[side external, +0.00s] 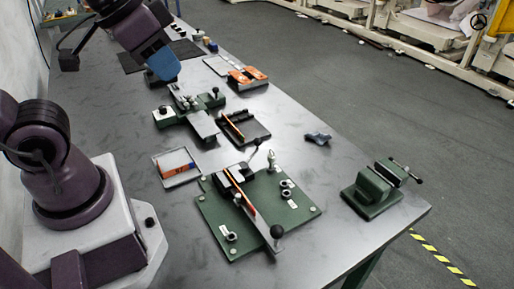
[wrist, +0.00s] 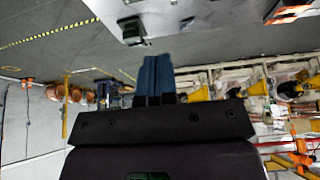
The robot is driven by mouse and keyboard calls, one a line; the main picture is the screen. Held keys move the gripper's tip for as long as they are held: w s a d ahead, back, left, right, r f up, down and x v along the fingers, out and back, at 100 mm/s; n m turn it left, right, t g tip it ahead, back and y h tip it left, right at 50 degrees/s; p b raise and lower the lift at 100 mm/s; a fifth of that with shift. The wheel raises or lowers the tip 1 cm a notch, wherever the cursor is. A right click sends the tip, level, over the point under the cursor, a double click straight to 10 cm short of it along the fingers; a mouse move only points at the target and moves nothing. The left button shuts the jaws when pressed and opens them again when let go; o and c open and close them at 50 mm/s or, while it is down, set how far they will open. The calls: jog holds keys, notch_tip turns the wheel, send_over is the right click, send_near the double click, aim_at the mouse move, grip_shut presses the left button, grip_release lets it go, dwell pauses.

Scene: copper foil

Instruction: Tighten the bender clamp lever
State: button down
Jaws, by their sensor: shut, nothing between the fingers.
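The bender is a green baseplate (side external: 215,210) on the near part of the table in the side view. A long flat bar with a black ball knob (side external: 277,231) lies across it, along a copper-coloured strip (side external: 246,203). A thin lever with a small dark knob (side external: 257,144) stands up at its far edge. I cannot tell for certain which is the clamp lever. My gripper (side external: 164,66) is at the upper left of the side view, above the table and well apart from the bender. In the wrist view its blue fingers (wrist: 155,78) are together and empty.
A green vise (side external: 372,194) stands near the right corner. A small blue-grey part (side external: 318,138) lies in open table space.

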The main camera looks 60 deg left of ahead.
jog(key=w+f+n+g+y, duration=0.2)
jog(key=w+f+n, duration=0.1)
jog(key=w+f, duration=0.3)
jog(key=w+f+n+g+y, duration=0.2)
jog(key=w+f, duration=0.3)
jog(key=w, duration=0.6)
jog(key=w+f+n+g+y, duration=0.1)
jog(key=w+f+n+y, duration=0.1)
jog(key=w+f+n, duration=0.3)
jog(key=w+d+f, duration=0.1)
jog(key=w, duration=0.3)
jog(key=shift+w+f+g, duration=0.25)
jog(key=shift+f+g, duration=0.05)
jog(key=shift+g, duration=0.1)
jog(key=shift+s+a+r+x, duration=0.2)
jog(key=shift+s+x, duration=0.25)
jog(key=shift+x, duration=1.7)
jog(key=shift+s+a+r+x, duration=0.1)
jog(key=shift+s+a+x, duration=0.25)
jog(key=shift+x, duration=1.8)
jog(key=shift+s+a+r+x, duration=0.15)
jog(key=shift+s+x, duration=0.35)
jog(key=shift+x, duration=1.6)
